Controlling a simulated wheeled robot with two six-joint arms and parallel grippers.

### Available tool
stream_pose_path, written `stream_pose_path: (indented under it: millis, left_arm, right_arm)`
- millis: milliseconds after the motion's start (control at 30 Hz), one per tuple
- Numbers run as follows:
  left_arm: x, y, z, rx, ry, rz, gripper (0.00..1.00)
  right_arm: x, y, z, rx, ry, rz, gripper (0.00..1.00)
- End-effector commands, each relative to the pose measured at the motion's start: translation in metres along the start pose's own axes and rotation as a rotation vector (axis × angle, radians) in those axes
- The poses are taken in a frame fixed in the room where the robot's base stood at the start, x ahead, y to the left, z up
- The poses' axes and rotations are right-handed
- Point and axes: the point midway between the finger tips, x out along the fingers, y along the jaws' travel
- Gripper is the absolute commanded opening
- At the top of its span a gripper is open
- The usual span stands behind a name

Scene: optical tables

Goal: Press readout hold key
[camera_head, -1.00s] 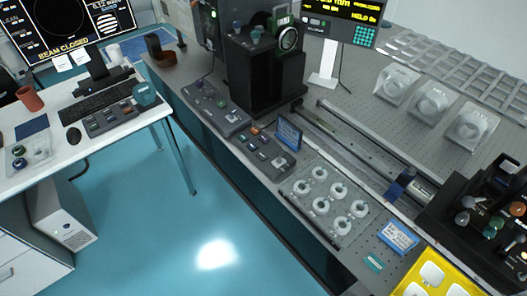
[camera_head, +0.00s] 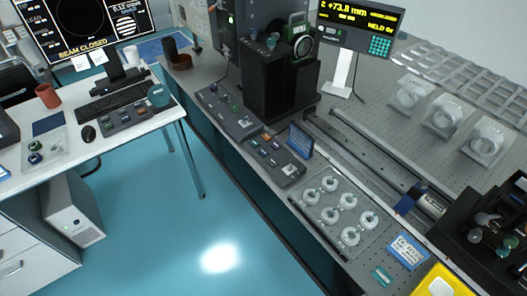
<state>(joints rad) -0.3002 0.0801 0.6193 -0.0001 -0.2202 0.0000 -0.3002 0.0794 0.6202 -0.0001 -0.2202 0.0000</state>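A teal keypad (camera_head: 379,46) is at the readout's lower right. I cannot tell a hold key apart from the other keys. Neither of my grippers shows in the view.
Control boxes with coloured keys (camera_head: 272,157) and knobs (camera_head: 228,111) lie along the bench's front edge. A black instrument (camera_head: 278,85) stands left of the readout. A tray of white rings (camera_head: 340,212) is nearer. Open blue floor (camera_head: 215,215) separates bench and desk.

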Motion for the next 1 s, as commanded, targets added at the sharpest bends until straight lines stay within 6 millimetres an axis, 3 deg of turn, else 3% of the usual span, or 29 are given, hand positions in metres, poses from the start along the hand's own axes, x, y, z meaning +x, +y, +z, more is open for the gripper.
stream_pose_path:
  millis: [33,233,1000]
  left_arm:
    - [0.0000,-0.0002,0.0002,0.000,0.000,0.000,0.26]
    - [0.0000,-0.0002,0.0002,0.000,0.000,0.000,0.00]
    - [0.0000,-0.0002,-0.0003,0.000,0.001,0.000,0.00]
  right_arm:
    - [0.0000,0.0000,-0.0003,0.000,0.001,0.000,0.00]
    - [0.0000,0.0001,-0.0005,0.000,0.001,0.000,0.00]
    - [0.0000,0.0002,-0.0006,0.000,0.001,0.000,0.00]
